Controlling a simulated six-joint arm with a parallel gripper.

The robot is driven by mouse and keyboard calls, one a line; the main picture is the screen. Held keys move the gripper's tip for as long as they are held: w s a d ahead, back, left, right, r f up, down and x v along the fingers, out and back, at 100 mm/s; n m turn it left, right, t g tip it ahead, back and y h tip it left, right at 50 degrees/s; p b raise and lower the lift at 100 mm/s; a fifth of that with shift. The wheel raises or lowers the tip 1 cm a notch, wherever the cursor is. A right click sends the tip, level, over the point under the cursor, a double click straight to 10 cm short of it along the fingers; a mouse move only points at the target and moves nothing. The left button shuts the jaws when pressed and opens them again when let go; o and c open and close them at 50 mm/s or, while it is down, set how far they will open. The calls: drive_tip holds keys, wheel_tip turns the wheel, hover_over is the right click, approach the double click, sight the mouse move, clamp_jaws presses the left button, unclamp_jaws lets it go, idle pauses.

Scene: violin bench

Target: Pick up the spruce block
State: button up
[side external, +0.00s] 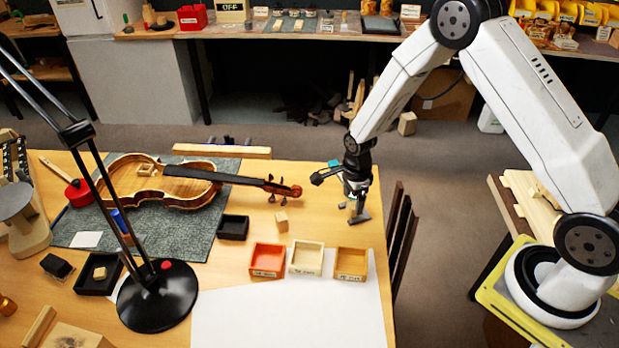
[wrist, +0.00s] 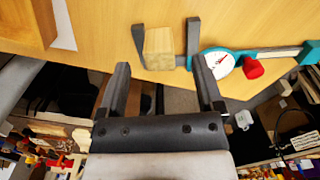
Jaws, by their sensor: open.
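A pale wooden block (wrist: 159,47), which looks like the spruce block, sits on the table in the wrist view, just beyond my fingertips and between the dark jaws of a teal dial caliper (wrist: 222,64). My gripper (wrist: 160,64) is open, with one finger toward each side of the block and nothing held. In the side view my gripper (side external: 352,206) is low over the right end of the table. A small wooden block (side external: 282,221) stands near the violin scroll there; I cannot tell whether it is the same block.
Orange, cream and brown trays, the brown one (side external: 350,264) nearest my gripper, stand in a row in front. A violin (side external: 165,184) lies on a grey mat, its neck pointing toward my gripper. A black lamp (side external: 158,294) stands at front left. The table's right edge is close.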

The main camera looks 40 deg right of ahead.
sight(352, 205)
drive_tip(key=shift+f, duration=1.7)
clamp_jaws()
drive_tip(key=shift+r, duration=0.1)
drive_tip(key=shift+r, duration=0.7)
drive_tip(key=s+r, duration=1.1)
drive_tip(key=s, duration=0.3)
drive_tip(key=shift+a+r, duration=0.2)
drive_tip(key=shift+a, duration=0.25)
